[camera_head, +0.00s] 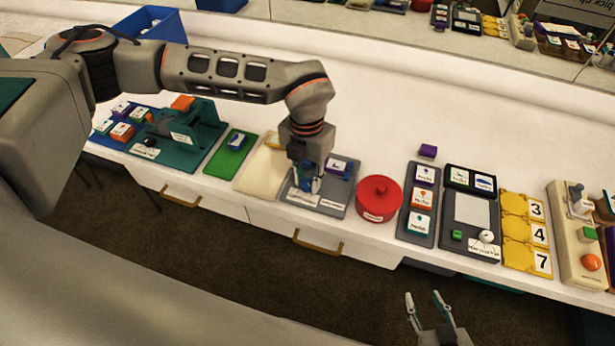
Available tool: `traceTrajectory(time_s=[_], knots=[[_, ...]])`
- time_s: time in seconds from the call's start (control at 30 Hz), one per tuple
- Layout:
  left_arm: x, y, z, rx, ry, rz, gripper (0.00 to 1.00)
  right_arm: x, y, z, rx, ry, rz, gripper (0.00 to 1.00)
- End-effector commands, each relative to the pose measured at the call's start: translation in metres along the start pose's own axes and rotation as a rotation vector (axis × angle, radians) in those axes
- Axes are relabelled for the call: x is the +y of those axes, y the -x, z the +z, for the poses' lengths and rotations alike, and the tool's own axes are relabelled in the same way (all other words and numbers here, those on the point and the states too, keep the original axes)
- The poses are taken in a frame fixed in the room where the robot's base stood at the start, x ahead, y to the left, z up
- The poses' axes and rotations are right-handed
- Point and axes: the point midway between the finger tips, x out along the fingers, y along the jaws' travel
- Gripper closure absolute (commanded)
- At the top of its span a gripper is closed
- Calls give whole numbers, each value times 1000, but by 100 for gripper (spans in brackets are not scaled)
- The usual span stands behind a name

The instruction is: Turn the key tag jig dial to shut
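My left gripper (308,184) points down over a grey board (333,209) with small white labels on its front edge. A small blue part shows at its fingers, and I cannot tell whether they grip it or whether it is a dial. A purple block with a white tag (340,168) sits on the same board, right of the fingers. No label naming the key tag jig is readable, and the gripper hides the middle of this board. My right gripper (428,303) is open and empty, low in the view, in front of the counter.
Left of the board are a cream tray (262,170), a green tray (222,160) and a teal fixture (205,127). To the right are a red round lidded pot (379,197), a grey card tray (418,238), a dark panel (472,208) and yellow number plates (522,213). The counter behind is mostly clear.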

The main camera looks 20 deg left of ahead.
Motion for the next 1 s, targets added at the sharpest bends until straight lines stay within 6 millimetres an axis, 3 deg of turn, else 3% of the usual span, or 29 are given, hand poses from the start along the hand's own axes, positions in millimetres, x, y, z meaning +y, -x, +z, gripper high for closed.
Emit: traceTrajectory(time_s=[0.47, 0.57, 1.0], knots=[[0, 5, 1, -2, 0, 0, 61, 2, 1, -2, 3, 3, 1, 61], [0, 16, 1, -3, -1, 0, 61, 1, 1, -2, 3, 2, 1, 61], [0, 100, 1, -3, 0, 0, 61, 1, 0, -2, 4, 1, 1, 61]])
